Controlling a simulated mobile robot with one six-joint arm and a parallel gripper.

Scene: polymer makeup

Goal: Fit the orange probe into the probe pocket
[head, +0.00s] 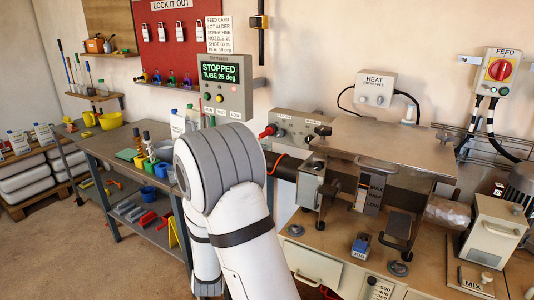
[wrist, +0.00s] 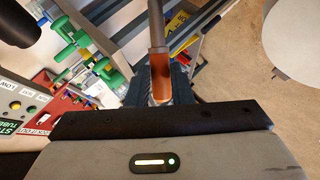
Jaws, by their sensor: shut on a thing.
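The orange probe (wrist: 160,72) shows in the wrist view, with a grey metal rod running up from its orange part to the top of the picture. My gripper (wrist: 162,94) is shut on it; the dark jaws sit around the orange part's lower end. In the head view my white arm stands in front, and the gripper and probe are hidden behind it. A thin orange line (head: 277,164) shows just right of my arm, near the dark barrel; I cannot tell what it belongs to. I cannot make out the probe pocket in either view.
The machine (head: 380,140) with its steel top stands right of my arm. A control panel (head: 222,92) reads STOPPED, TUBE 25 deg. A workbench (head: 105,145) with bottles and tools lies left.

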